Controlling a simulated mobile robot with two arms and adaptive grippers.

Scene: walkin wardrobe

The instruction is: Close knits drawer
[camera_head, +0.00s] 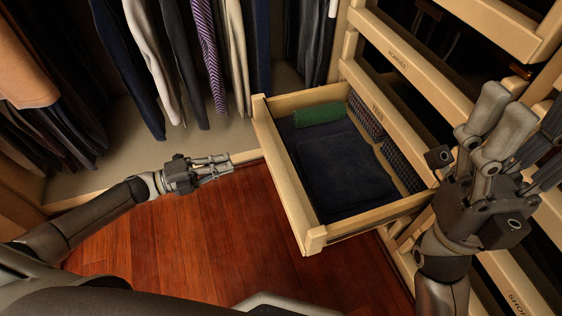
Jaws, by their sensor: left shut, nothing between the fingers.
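One drawer (283,178) of the wooden unit is pulled out. It holds dark navy folded cloth (340,168), a green rolled item (319,114) and dark checked items (366,118) along its inner side. A small label on the rail behind it is too small to read surely, so I cannot tell if it says knits. My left gripper (229,164) is shut and empty, just left of the drawer's front panel, pointing at it with a small gap. My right gripper (492,112) is raised at the right, in front of the unit, and hides part of it. Its finger opening is unclear.
Rails of the unit (420,70) rise at the upper right, with dark gaps between them. Clothes (205,55) hang along the back left above a pale shelf floor (120,165). The red wooden floor (200,240) left of the drawer is clear.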

